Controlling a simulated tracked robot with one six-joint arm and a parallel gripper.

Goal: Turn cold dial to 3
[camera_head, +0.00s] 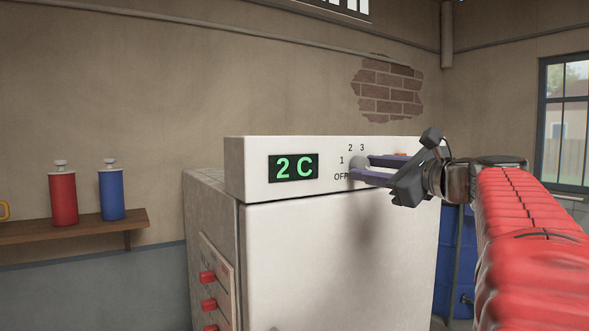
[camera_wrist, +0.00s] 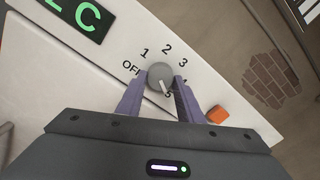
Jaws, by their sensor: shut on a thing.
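The cold dial (camera_wrist: 160,73) is a round grey knob on the white top panel of a box-like unit. In the wrist view the labels OFF, 1, 2, 3, 4 and 5 run around it. Its white pointer mark is on the lower right, toward the 5; the 4 and 5 are partly covered. My gripper (camera_wrist: 161,80) is shut on the dial, with one purple finger on each side. In the head view my gripper (camera_head: 360,168) reaches in from the right and partly hides the dial (camera_head: 357,161). The green display (camera_head: 294,167) reads "2 C".
An orange button (camera_wrist: 217,114) sits on the panel right of the dial. The white unit (camera_head: 300,260) has red knobs (camera_head: 208,277) on its left side. A shelf (camera_head: 70,229) at left holds a red bottle (camera_head: 63,197) and a blue bottle (camera_head: 111,195). A blue barrel (camera_head: 454,250) stands at right.

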